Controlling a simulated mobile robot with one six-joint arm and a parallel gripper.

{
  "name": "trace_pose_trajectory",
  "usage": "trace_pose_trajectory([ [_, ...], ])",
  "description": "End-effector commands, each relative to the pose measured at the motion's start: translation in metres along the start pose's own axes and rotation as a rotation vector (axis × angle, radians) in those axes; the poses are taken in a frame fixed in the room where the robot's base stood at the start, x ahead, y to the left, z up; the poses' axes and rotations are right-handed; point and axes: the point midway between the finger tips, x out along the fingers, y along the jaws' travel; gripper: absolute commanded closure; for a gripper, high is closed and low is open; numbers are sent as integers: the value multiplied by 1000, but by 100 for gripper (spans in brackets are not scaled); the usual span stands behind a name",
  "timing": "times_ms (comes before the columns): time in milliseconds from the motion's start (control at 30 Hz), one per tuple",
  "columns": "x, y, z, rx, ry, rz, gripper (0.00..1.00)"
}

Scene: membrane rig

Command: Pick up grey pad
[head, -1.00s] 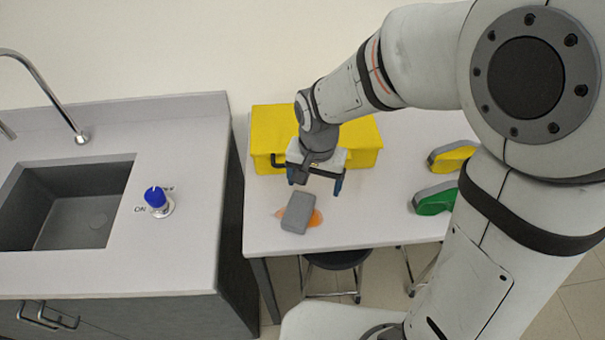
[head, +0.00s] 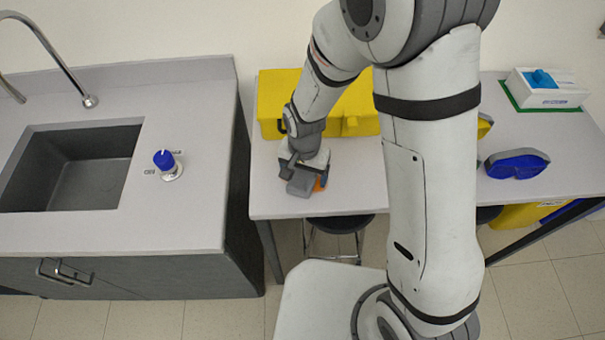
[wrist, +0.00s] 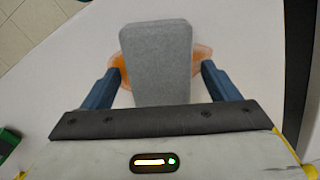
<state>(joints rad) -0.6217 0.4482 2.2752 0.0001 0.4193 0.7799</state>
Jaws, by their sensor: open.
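The grey pad (wrist: 157,60) lies on the white table over an orange patch (wrist: 203,60) that shows on both sides of it. In the wrist view my gripper (wrist: 160,80) is open, with one blue finger on each side of the pad. A gap shows between each finger and the pad. In the head view my gripper (head: 311,172) is low at the table, over the pad (head: 301,186), and hides part of it and of the orange patch.
A yellow case (head: 272,100) stands at the table's back, behind my gripper. A blue block (head: 516,164) and a white box on green (head: 543,88) are on the right. A sink (head: 75,180) and blue knob (head: 165,160) are on the left counter. Stools are under the table.

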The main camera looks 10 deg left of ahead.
Motion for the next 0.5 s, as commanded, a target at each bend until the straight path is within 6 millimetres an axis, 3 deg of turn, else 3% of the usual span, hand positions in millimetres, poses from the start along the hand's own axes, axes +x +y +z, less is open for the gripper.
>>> trace_pose_trajectory([
  [233, 1, 0, 0, -1, 1, -1, 18],
  [500, 1, 0, 0, -1, 1, -1, 40],
])
